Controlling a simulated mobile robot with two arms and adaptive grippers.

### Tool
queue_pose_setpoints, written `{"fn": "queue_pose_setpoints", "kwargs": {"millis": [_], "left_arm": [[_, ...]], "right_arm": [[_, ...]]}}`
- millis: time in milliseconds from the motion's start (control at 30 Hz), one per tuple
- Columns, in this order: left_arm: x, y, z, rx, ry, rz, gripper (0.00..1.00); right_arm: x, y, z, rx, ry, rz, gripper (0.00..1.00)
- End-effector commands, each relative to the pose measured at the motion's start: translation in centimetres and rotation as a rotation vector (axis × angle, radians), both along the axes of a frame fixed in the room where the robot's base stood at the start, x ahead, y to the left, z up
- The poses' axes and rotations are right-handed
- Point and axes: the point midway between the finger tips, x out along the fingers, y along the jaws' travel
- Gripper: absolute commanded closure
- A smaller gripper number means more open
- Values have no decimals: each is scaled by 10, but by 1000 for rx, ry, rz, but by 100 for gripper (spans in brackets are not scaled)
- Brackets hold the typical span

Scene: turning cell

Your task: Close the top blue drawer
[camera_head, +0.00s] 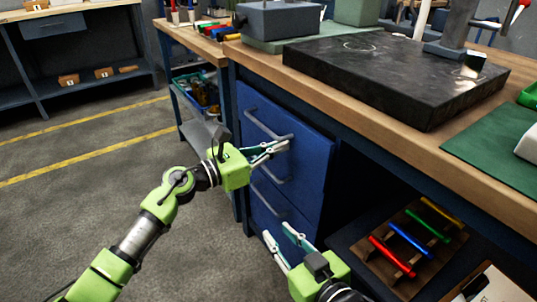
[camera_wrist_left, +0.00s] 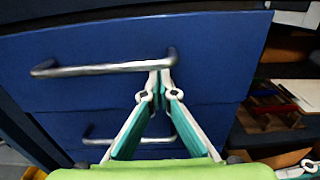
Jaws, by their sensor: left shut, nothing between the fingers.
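The top blue drawer (camera_head: 305,150) is in the cabinet under the bench, with a grey bar handle (camera_head: 262,124) across its front. How far it stands out is hard to tell. My left gripper (camera_head: 287,145) is shut and empty, with its fingertips at the right end of that handle. In the left wrist view, the left gripper (camera_wrist_left: 160,80) has its tips together just below the right end of the handle (camera_wrist_left: 100,68), in front of the drawer face (camera_wrist_left: 215,60). Contact is unclear. My right gripper (camera_head: 279,232) is open and empty, low in front of the cabinet.
A lower blue drawer (camera_wrist_left: 200,118) with its own handle lies beneath. The wooden benchtop (camera_head: 370,105) overhangs and carries a black plate (camera_head: 390,75). A rack with colored handles (camera_head: 400,240) sits on the shelf at right. Floor (camera_head: 90,190) at left is clear.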

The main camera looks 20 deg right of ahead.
Motion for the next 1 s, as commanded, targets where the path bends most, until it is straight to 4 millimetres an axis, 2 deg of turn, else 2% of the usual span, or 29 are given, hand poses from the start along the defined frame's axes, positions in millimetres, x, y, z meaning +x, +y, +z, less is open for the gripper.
{"fn": "queue_pose_setpoints", "kwargs": {"millis": [233, 767, 1000], "left_arm": [[3, -7, 0, 0, 0, 1, 100], [4, -6, 3, -5, -3, 3, 100], [8, 17, -1, -1, -3, 2, 100]], "right_arm": [[5, 4, 18, 21, -82, 5, 75], [6, 4, 20, 24, -98, 5, 75], [12, 12, 58, 70, -276, 19, 75]]}}
